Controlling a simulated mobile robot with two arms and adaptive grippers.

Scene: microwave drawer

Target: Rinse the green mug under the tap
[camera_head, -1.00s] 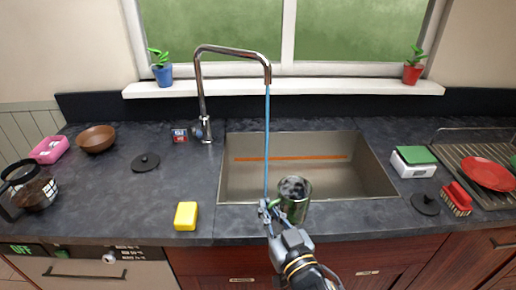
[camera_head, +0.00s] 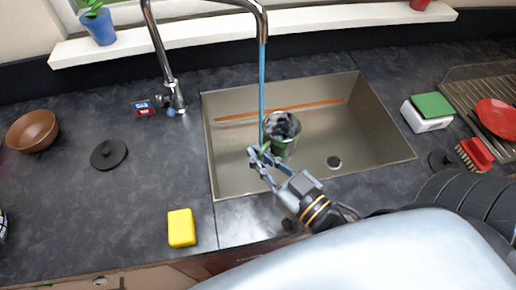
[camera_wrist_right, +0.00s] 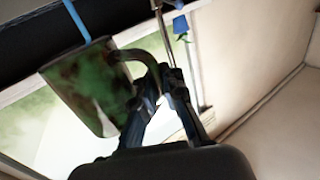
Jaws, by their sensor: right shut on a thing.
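The green mug (camera_head: 279,147) is over the sink (camera_head: 345,120), with its opening facing up and dark patches inside. My right gripper (camera_head: 262,158) is shut on the mug's handle at its left side. In the right wrist view the mug (camera_wrist_right: 92,88) shows dark smudges on its green wall, and the handle lies between the fingers (camera_wrist_right: 150,92). The tap (camera_head: 168,60) is running. Its blue stream (camera_head: 262,85) falls close to the mug's left rim; I cannot tell whether it enters the mug. My left gripper is out of view.
A yellow sponge (camera_head: 181,228) lies on the counter left of the sink. A black lid (camera_head: 108,154) and a brown bowl (camera_head: 32,130) are farther left. A green-and-white box (camera_head: 428,112), a red brush (camera_head: 475,154) and a rack with a red plate (camera_head: 497,118) are on the right.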

